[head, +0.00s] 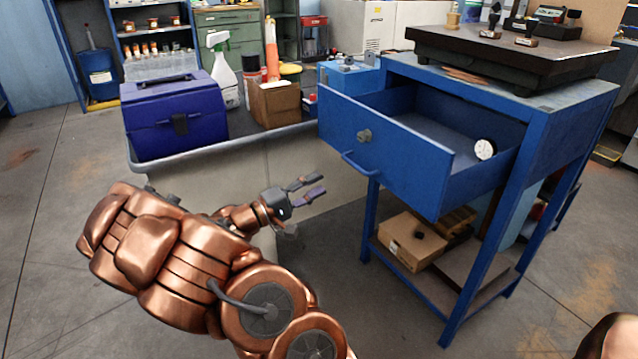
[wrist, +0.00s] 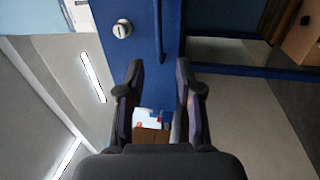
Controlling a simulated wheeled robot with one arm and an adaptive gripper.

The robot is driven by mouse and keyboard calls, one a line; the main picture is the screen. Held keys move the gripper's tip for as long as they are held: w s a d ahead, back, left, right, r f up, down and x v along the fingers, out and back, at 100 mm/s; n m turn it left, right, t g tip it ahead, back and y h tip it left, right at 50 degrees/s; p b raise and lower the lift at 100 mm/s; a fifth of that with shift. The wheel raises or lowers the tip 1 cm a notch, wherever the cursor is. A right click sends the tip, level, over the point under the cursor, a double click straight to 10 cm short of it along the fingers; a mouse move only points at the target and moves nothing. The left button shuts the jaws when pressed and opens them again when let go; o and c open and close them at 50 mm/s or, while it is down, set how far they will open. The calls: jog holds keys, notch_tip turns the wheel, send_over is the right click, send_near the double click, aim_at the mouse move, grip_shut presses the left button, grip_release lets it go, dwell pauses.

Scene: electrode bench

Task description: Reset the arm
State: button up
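My gripper (head: 306,190) is at the end of my copper arm, left of the blue bench and in front of its open drawer. Its fingers are apart with nothing between them. In the wrist view my gripper (wrist: 160,105) shows two separated fingers, with the blue drawer front (wrist: 150,30) beyond them. The blue drawer (head: 395,145) is pulled out and holds a round white dial (head: 485,149). The drawer's handle (head: 360,163) and round lock (head: 364,136) face my gripper, which does not appear to touch them.
A blue toolbox (head: 175,115), a spray bottle (head: 221,70) and a cardboard box (head: 275,103) stand on a grey-rimmed surface behind my arm. A dark surface plate (head: 500,52) tops the bench. A carton (head: 411,240) lies on the bench's lower shelf. Floor at left is clear.

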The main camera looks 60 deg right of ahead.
dwell(0.5)
jog(key=s+a+r+m+y+p, duration=0.2)
jog(key=s+a+r+y+p, duration=0.6)
jog(key=s+a+r+p, duration=0.25)
jog(key=s+a+r+n+t+y+p, duration=0.1)
jog(key=a+r+n+t+y+p, duration=0.1)
jog(key=a, duration=0.7)
jog(key=s+a+r+n+t+y+p, duration=0.2)
jog(key=a+r+y+p, duration=0.2)
jog(key=a+p, duration=0.5)
jog(key=s+a+r+n+t+y+p, duration=0.1)
jog(key=a+r+n+t+y+p, duration=0.2)
jog(key=a+r+p, duration=0.3)
jog(key=a+y, duration=0.1)
jog(key=a, duration=0.4)
jog(key=shift+s+r, duration=0.15)
jog(key=shift+r, duration=0.25)
jog(key=shift+a, duration=0.1)
